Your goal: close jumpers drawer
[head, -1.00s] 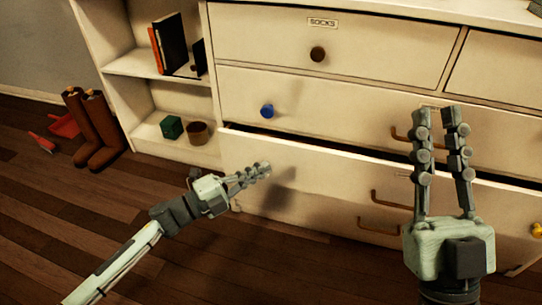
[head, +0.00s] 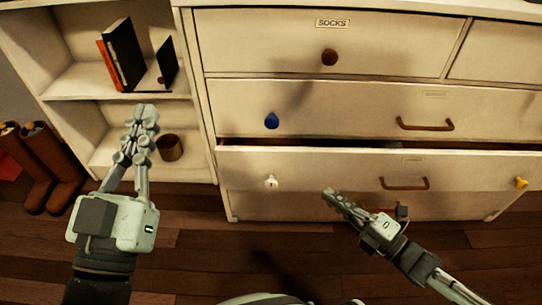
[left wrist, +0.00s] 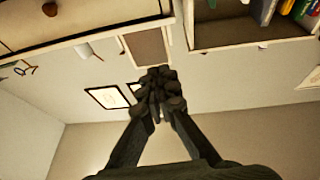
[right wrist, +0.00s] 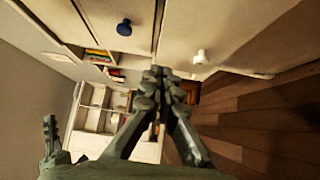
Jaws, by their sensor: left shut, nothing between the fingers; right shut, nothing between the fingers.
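The dresser's third-row drawer (head: 330,165) stands partly out, with a dark gap along its top edge. It has a white knob (head: 270,181), a bronze handle (head: 404,184) and a yellow knob (head: 521,183). Its label is too small to read. My right gripper (head: 330,194) is shut and empty, low before this drawer's lower edge; whether it touches cannot be told. The right wrist view shows the white knob (right wrist: 199,57) beyond its fingertips (right wrist: 155,75). My left gripper (head: 145,112) is shut and empty, raised before the bookcase, left of the drawer.
The socks drawer (head: 290,38) and the drawer with the blue knob (head: 271,121) look shut. The bookcase (head: 75,85) holds books (head: 124,52) and a brown cup (head: 169,147). Brown boots (head: 40,165) stand at left. Dark wooden floor (head: 190,255) lies clear in front.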

